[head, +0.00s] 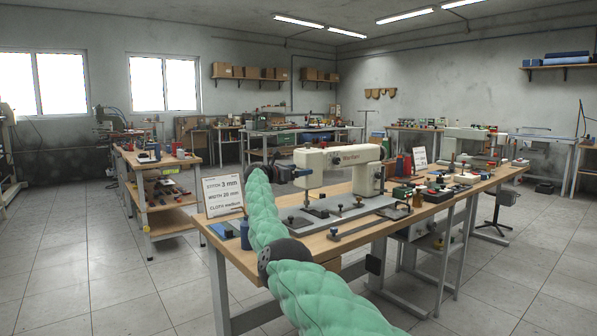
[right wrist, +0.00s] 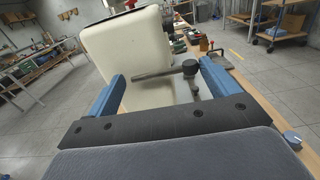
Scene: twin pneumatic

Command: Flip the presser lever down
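The near cream sewing machine (head: 345,158) stands on the wooden bench. My right arm, in a green sleeve, reaches up to its left end, where my right gripper (head: 292,174) is small and partly unclear. In the right wrist view the two blue fingers of my right gripper (right wrist: 161,72) are wide apart. A grey lever with a dark round knob (right wrist: 190,68), which looks like the presser lever, sticks out beside the cream machine head (right wrist: 130,55). It lies between the fingers, and I cannot tell whether either touches it. My left gripper is not in view.
A white sign (head: 222,194) reading 3 mm, 20 mm and medium stands at the bench's left end by a blue bottle (head: 245,233). Small tools and boxes lie along the wooden bench (head: 345,245). A second sewing machine (head: 465,145) stands farther right.

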